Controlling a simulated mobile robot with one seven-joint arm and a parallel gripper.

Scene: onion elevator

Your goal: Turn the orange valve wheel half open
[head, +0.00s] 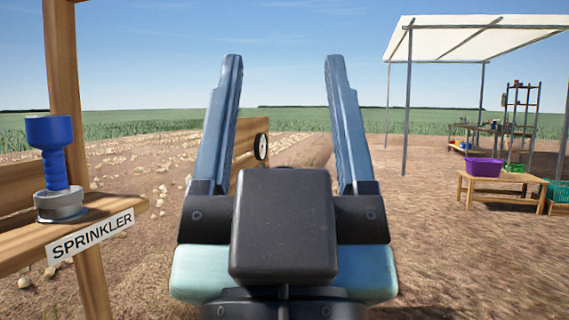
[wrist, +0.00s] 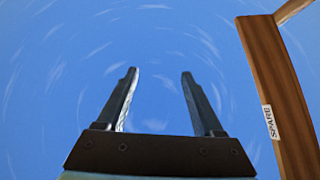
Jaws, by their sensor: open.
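My gripper (head: 284,75) is open and empty, with its two fingers spread and pointing up in the middle of the head view. In the wrist view my gripper (wrist: 158,75) is also open, with only sky between the fingers. No orange valve wheel shows in either view. A dark round wheel or dial (head: 261,147) is partly visible behind my gripper, on a wooden board; it is too small to tell what it is.
A wooden post (wrist: 272,75) labelled SPARE is in the wrist view. At the right, a purple tub (head: 484,167) is on a low table (head: 487,183) near a canopy (head: 470,38). Soil between is clear.

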